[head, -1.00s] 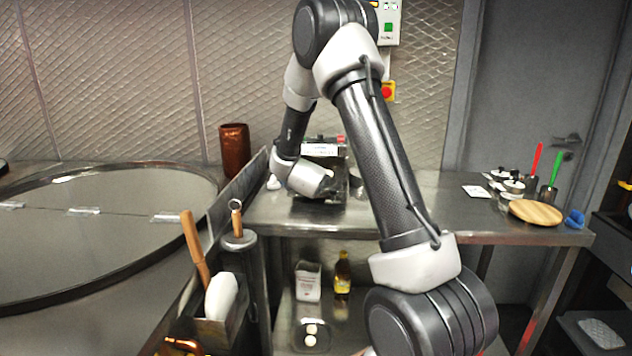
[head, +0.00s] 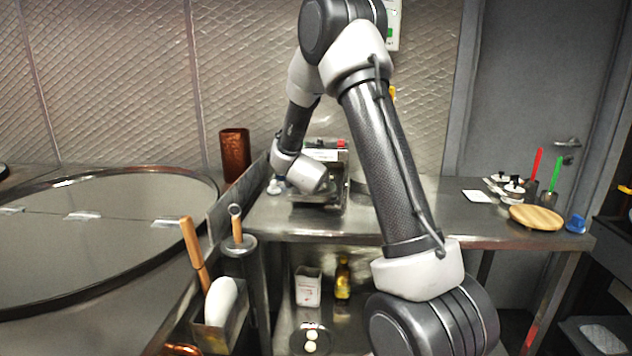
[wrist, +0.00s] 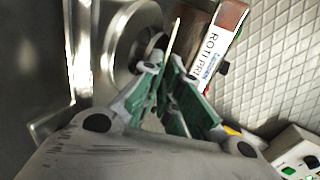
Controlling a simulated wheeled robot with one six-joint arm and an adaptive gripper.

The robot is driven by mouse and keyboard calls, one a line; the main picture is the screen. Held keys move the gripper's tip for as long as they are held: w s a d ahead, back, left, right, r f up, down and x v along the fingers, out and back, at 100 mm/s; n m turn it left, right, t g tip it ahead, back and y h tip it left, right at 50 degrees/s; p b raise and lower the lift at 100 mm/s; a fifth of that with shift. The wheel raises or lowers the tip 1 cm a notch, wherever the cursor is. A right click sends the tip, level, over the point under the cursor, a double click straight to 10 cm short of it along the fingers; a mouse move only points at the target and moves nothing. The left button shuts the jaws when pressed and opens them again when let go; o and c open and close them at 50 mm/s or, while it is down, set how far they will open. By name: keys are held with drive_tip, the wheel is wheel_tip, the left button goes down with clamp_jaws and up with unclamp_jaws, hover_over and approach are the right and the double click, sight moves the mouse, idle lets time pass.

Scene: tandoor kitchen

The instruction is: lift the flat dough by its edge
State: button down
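In the wrist view my gripper (wrist: 165,68) points at a press labelled "ROTI PR…" (wrist: 207,68). Its two green-padded fingers come close together at the tips. A thin pale strip (wrist: 175,36), which looks like the flat dough edge-on, runs out from the fingertips. I cannot tell whether the tips pinch it or stand on either side of it. The press's round metal plate (wrist: 122,38) lies to the left of the strip. In the head view the press (head: 322,152) stands on the steel table, and my wrist hides the fingers and the dough.
A steel table (head: 420,228) carries the press, a round wooden board (head: 536,217) and small pots at right. A large round lid (head: 95,240) lies at left. A copper cup (head: 234,155) stands behind. Two dough balls (head: 311,341) sit below the table.

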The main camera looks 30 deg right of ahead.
drive_tip(key=v, duration=1.4)
drive_tip(key=shift+s+a+f, duration=0.25)
drive_tip(key=shift+s+a, duration=0.1)
drive_tip(key=shift+a, duration=0.1)
